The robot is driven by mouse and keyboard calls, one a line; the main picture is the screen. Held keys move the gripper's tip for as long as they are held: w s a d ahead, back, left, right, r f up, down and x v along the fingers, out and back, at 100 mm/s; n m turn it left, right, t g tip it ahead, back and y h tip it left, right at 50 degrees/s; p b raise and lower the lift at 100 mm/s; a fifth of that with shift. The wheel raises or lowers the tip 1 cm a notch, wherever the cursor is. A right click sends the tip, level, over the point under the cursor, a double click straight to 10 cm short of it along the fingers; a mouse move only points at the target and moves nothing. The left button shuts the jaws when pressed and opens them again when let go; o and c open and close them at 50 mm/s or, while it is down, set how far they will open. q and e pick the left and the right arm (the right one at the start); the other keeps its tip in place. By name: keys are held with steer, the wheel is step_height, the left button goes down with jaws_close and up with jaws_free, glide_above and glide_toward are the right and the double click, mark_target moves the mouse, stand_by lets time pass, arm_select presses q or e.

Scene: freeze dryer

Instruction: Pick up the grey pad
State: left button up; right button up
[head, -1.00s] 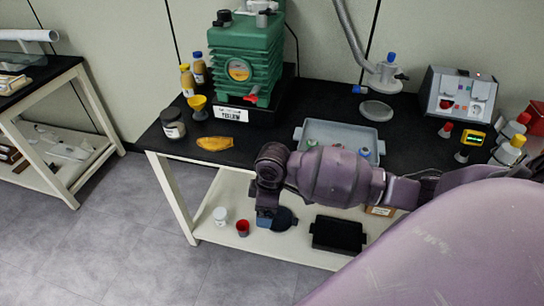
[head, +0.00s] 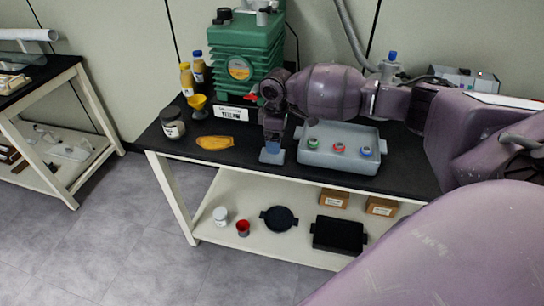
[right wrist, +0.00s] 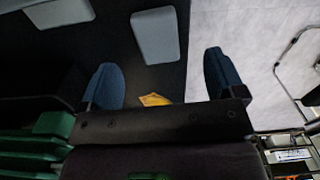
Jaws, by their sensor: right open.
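The grey pad (head: 271,158) lies flat on the black bench top, left of the grey tray, near the bench's front edge. In the right wrist view the grey pad (right wrist: 155,35) is a pale rounded rectangle beyond the fingertips, and nothing touches it there. My right gripper (head: 272,146) points down over the pad and hides part of it in the head view. Its two blue fingers stand wide apart in the right wrist view (right wrist: 163,80), with nothing between them. My left gripper is not in view.
A grey tray (head: 340,160) with several coloured-capped vials stands to the right. The green pump (head: 245,60) stands behind. The lower shelf (head: 205,234) holds boxes and dishes.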

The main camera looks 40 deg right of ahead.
mark_target(273, 156)
steer(key=shift+f, duration=0.65)
steer(key=shift+w+f, duration=0.1)
steer(key=shift+f, duration=0.25)
steer(key=f, duration=0.1)
steer(key=f+b, duration=0.1)
steer(key=w+f, duration=0.1)
steer(key=f, duration=0.1)
steer(key=shift+a+f, duration=0.1)
steer(key=shift+a, duration=0.15)
steer(key=shift+f, duration=0.3)
steer(key=shift+c, duration=0.3)
steer(key=c, duration=0.9)
steer(key=shift+c, duration=0.2)
steer(key=shift+r, duration=0.15)
